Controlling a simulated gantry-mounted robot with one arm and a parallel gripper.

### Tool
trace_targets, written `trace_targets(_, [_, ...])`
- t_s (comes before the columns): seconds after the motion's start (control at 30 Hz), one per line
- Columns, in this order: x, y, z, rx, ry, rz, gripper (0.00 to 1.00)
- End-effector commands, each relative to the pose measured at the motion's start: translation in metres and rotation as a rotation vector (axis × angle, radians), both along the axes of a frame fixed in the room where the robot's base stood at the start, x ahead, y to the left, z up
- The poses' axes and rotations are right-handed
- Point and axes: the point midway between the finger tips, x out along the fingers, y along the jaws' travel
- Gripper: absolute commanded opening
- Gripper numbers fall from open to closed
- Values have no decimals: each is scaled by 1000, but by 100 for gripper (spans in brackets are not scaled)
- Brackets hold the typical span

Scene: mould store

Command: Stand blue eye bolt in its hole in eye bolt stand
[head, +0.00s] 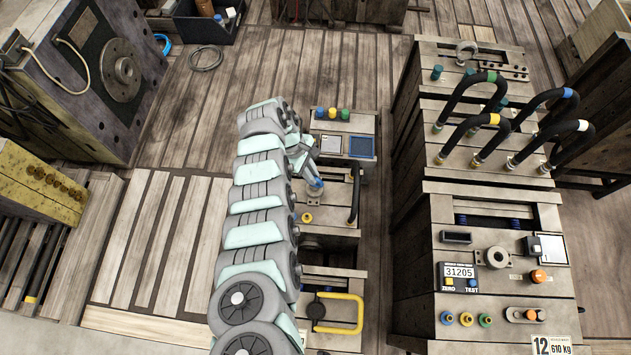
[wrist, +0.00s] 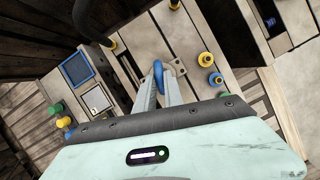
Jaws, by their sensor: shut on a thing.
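My gripper (head: 313,180) is over the middle bench, at the end of my arm. It is shut on the blue eye bolt (head: 316,184), whose blue ring shows between the fingertips in the wrist view (wrist: 158,70). Its shank is hidden by the fingers. Just beyond the fingertips, a small grey plate with holes (wrist: 178,67) lies on the wooden top; I cannot tell whether the bolt touches it. Which piece is the eye bolt stand is not clear.
A dark curved handle (head: 355,195) rises close right of the gripper. Blue, yellow and green knobs (head: 332,113) and a blue-edged tray (head: 362,147) lie behind it. A yellow handle (head: 358,314) is at the front. Tall black hoops (head: 470,92) stand on the right bench.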

Motion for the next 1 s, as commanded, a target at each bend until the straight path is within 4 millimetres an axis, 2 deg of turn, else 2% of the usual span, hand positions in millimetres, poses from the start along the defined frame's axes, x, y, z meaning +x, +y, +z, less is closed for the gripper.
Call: trace_targets(1.0, [0,0,43,0,0,0,0])
